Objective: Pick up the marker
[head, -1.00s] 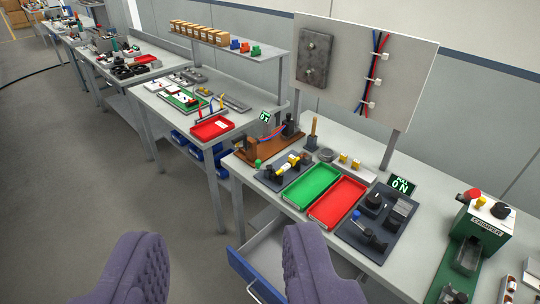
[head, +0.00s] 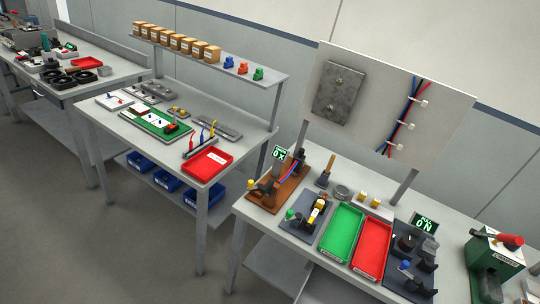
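I cannot pick out the marker for certain at this size. Thin upright pieces with blue, yellow and red colouring (head: 202,136) stand in a grey holder on the middle bench, behind a red tray (head: 207,165); they are too small to identify. On the near bench, a dark fixture (head: 316,215) holds a part with yellow and white bands, left of a green tray (head: 342,232). The green tray and the red tray beside it (head: 372,248) look empty. My gripper is not in view.
The near bench (head: 262,225) carries a wooden wire fixture (head: 279,190), a dark plate with knobs (head: 408,262) and a green machine (head: 494,262). An upright panel (head: 440,122) stands behind. A shelf (head: 220,66) with small boxes overhangs the middle bench. Open floor (head: 130,245) lies at lower left.

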